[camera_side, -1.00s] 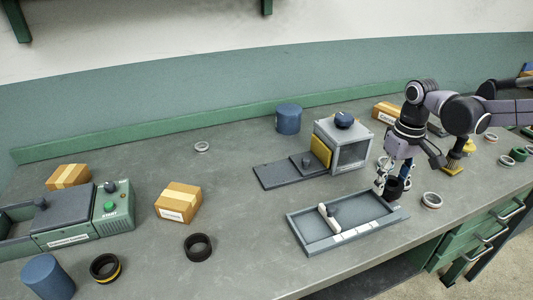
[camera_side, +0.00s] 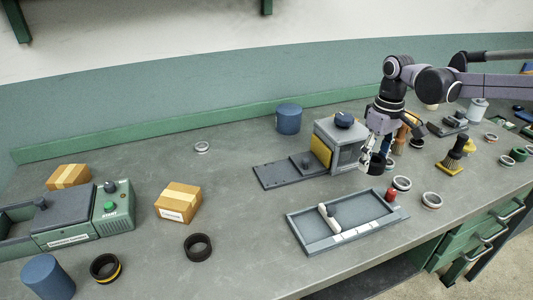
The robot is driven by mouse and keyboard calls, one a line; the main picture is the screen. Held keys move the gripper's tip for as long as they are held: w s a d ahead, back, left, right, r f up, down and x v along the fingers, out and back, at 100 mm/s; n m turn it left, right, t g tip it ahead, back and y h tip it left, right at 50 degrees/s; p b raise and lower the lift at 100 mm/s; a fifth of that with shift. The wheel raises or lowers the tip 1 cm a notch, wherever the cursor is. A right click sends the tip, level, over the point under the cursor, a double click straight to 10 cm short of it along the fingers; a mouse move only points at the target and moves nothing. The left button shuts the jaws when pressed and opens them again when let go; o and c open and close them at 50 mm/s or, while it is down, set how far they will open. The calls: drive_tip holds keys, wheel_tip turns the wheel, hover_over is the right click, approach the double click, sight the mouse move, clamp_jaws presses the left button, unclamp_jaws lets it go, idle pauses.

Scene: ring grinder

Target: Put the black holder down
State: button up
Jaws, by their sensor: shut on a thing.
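My gripper (camera_side: 371,160) is at the right of the middle, just in front of the grey box machine. It is shut on the black holder (camera_side: 377,166), a short dark ring-like piece. The holder appears to hang a little above the table, behind the right part of the grey tray (camera_side: 296,234). The fingers hide part of the holder.
The grey machine (camera_side: 342,145) stands close behind. Other black rings (camera_side: 198,247) (camera_side: 106,267) lie at left. The table's centre is clear.

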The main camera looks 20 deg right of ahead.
drive_tip(key=w+a+r+n, duration=0.2)
drive_tip(key=w, duration=0.3)
hover_over(312, 187)
wheel_tip(312, 187, down, 7)
drive_tip(key=shift+r, duration=0.1)
drive_tip(key=shift+a+f, duration=0.1)
drive_tip(key=shift+f, duration=2)
drive_tip(key=o, duration=1.2)
drive_tip(key=shift+f, duration=0.1)
